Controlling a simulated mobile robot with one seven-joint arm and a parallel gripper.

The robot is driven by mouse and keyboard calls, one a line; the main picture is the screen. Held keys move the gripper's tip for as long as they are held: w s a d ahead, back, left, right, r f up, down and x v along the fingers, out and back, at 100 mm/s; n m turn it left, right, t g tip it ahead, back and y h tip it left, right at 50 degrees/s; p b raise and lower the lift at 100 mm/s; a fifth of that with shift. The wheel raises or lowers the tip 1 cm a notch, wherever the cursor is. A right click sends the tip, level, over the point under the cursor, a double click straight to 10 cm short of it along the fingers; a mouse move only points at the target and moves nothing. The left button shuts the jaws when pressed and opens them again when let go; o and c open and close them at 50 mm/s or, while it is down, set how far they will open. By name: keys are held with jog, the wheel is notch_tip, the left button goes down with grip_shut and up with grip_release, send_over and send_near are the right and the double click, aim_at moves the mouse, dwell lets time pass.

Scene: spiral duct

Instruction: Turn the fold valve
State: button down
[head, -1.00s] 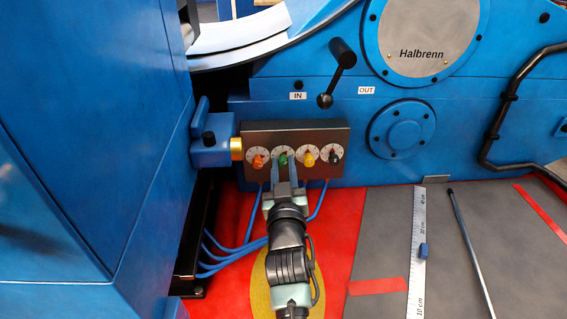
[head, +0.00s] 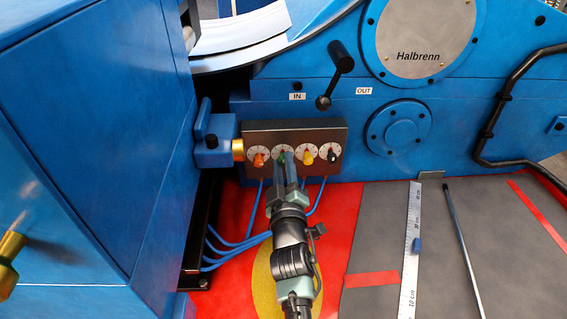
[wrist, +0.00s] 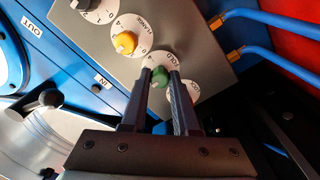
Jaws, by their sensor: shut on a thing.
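The fold valve is a green knob (head: 282,157) on a white dial, second from left in the row on a dark valve box (head: 333,136). In the wrist view the green knob (wrist: 159,79) sits between my fingertips, and its dial reads FOLD. My gripper (head: 285,166) reaches the box from below and is shut on this knob. The fingers hide part of its dial, so I cannot read the knob's exact setting. An orange knob (head: 259,160) is to the left, a yellow one (head: 306,158) and a black one (head: 333,156) to the right.
Blue hoses (head: 240,246) run below the box at the left. A blue fitting with a brass collar (head: 238,149) joins its left side. A black lever (head: 341,62) stands above the box. A tall blue cabinet (head: 90,130) closes off the left. A ruler (head: 410,250) and rod (head: 463,235) lie right.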

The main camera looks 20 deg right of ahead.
dwell(0.4)
jog(key=c, duration=0.7)
grip_release()
jog(key=p+v, duration=0.8)
jog(key=v, duration=0.5)
jog(key=shift+p, duration=0.4)
